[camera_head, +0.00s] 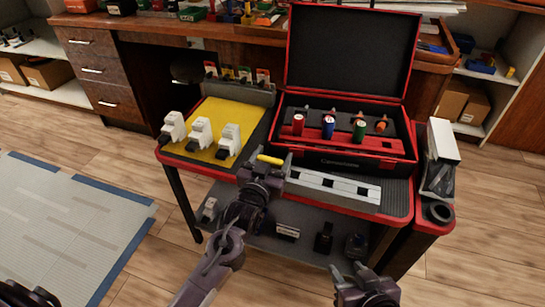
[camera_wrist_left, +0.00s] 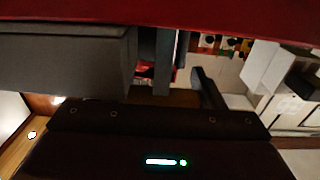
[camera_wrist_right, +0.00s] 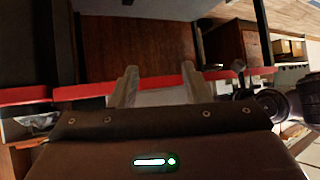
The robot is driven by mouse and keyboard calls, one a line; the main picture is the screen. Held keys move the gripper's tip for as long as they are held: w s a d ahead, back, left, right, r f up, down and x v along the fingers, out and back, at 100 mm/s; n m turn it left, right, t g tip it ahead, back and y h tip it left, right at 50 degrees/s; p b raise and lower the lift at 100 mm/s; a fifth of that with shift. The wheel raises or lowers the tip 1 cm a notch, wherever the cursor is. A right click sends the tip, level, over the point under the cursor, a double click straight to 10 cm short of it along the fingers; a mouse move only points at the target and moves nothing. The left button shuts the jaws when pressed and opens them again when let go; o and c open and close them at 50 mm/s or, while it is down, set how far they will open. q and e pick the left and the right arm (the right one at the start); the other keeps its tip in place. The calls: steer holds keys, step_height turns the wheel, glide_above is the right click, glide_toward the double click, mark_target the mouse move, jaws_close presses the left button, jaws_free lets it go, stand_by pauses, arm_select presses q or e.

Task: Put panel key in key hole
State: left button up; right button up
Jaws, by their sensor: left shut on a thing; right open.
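My left gripper (camera_head: 272,170) is shut on a small yellow piece (camera_head: 270,160), which looks like the panel key. It is above the front edge of the cart top, between the yellow board and the grey-white rail. My right gripper (camera_head: 350,271) is open and empty, low in front of the cart's right side. Its two fingers also show apart in the right wrist view (camera_wrist_right: 160,88). I cannot make out the key hole in any view.
A yellow board (camera_head: 217,115) carries several white breakers (camera_head: 200,133). A slotted rail (camera_head: 335,186) lies at the cart's front. An open black-red case (camera_head: 352,40) holds several coloured-handled tools behind it. A white box (camera_head: 442,139) stands at right.

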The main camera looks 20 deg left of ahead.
arm_select(q)
steer(key=o, duration=1)
steer(key=shift+c, duration=0.2)
steer(key=shift+o, duration=0.2)
steer(key=shift+r, duration=0.1)
